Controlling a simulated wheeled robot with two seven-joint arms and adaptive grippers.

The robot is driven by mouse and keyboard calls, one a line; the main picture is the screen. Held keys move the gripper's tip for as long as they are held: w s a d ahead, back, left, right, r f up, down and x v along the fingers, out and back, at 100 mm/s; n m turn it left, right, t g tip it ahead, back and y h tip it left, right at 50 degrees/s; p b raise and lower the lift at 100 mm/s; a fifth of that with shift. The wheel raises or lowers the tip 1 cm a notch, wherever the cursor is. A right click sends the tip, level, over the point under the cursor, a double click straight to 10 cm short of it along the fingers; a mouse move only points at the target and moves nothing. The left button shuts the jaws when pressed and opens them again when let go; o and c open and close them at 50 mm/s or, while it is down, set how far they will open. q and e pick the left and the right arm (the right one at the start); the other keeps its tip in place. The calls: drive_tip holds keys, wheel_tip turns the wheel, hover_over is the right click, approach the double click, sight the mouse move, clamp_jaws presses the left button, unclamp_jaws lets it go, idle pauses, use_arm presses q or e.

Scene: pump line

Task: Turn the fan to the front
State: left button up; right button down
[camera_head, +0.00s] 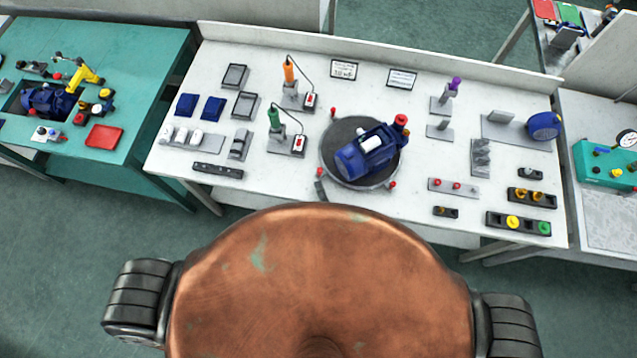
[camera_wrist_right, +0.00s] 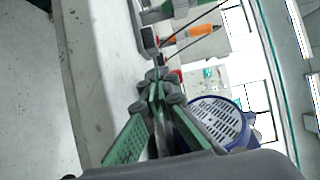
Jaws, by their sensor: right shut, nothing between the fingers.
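A blue motor-pump unit (camera_head: 368,150) with a white label and a red cap lies on a round dark turntable (camera_head: 338,134). Its fan end points to the lower left in the head view. The right wrist view shows the blue fan cover with its white slotted grille (camera_wrist_right: 215,124) close to the right of my right gripper (camera_wrist_right: 156,80). The right gripper is shut and empty, with its green-backed fingers together. In the head view only a small dark part of it (camera_head: 320,189) shows at the turntable's front left edge. I cannot tell whether it touches anything. My left gripper is not in view.
Red knobs (camera_head: 392,184) stand around the turntable. Orange (camera_head: 289,72) and green (camera_head: 274,117) screwdrivers on stands are to the left. Grey trays, blue blocks and button boxes (camera_head: 518,223) fill the white table (camera_head: 300,185). My copper-coloured body covers the front.

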drive_tip(key=v, duration=1)
drive_tip(key=shift+s, duration=0.15)
